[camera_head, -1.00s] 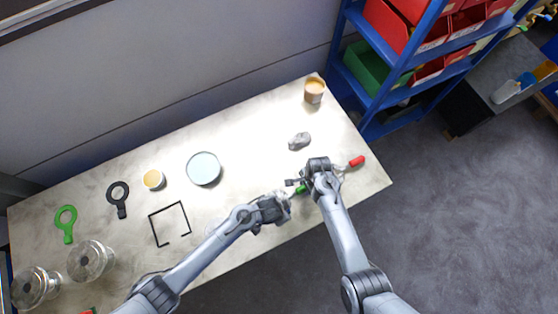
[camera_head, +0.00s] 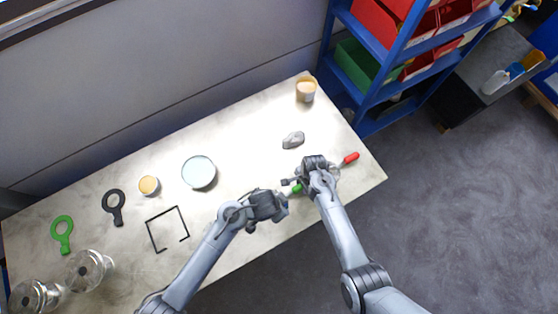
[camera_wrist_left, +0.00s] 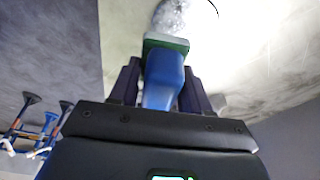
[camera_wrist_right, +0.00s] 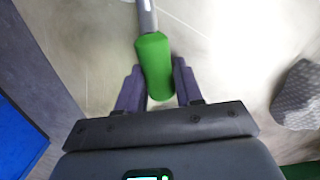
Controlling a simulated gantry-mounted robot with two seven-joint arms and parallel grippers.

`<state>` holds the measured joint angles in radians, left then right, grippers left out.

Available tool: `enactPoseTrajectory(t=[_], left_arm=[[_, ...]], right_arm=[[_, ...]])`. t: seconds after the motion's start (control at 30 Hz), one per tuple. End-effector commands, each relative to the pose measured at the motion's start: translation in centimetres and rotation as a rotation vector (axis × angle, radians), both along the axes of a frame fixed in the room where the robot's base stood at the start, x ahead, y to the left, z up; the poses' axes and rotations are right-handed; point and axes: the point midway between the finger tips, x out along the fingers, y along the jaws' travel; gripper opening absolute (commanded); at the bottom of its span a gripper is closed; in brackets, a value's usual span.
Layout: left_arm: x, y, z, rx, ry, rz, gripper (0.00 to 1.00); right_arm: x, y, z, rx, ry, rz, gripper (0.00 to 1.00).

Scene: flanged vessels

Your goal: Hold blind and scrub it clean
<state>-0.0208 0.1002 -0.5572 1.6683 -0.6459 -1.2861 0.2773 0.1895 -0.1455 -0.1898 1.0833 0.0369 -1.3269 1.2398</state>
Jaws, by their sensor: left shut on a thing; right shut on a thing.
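My left gripper (camera_head: 278,205) is shut on a blue handle (camera_wrist_left: 163,88). Beyond the handle is a green block (camera_wrist_left: 166,43) with a pale, mottled head (camera_wrist_left: 172,18), like a scrubbing brush. My right gripper (camera_head: 312,182) is shut on a green handle (camera_wrist_right: 155,65) with a grey metal shaft (camera_wrist_right: 147,16); the shaft's far end is out of the right wrist view. The two grippers are close together over the table's front right. A green ring with a handle (camera_head: 68,244) and a black ring with a handle (camera_head: 119,217) lie at the far left.
A red-handled tool (camera_head: 350,158) lies right of my right gripper, and a grey lump (camera_head: 293,140) behind it. A pale round dish (camera_head: 199,172), two small tubs (camera_head: 149,185) (camera_head: 306,91), a black frame (camera_head: 150,236) and glassy flanged vessels (camera_head: 86,270) stand around. The back middle is clear.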

Motion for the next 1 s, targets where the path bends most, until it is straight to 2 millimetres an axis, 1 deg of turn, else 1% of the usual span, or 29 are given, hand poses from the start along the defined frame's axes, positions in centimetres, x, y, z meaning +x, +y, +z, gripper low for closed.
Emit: enactPoseTrajectory(t=[0.3,0.33,0.5,0.53,0.83,1.0], left_arm=[[0.0,0.0,0.0,-0.001,-0.001,0.000,0.18],[0.0,0.0,0.0,-0.001,-0.001,0.000,0.18],[0.0,0.0,0.0,-0.001,-0.001,0.000,0.18],[0.0,0.0,0.0,-0.001,-0.001,0.000,0.18],[0.0,0.0,0.0,-0.001,-0.001,0.000,0.18],[0.0,0.0,0.0,-0.001,-0.001,0.000,0.18]], right_arm=[[-0.1,0.0,-0.1,0.000,0.001,0.001,0.11],[-0.1,0.0,-0.1,0.000,0.001,0.001,0.37],[-0.1,0.0,0.0,0.000,0.001,0.000,0.63],[-0.1,0.0,0.0,0.000,0.001,0.000,0.65],[0.0,0.0,0.1,0.000,0.000,0.000,0.65],[0.1,-0.1,1.1,0.000,-0.001,-0.001,0.65]])
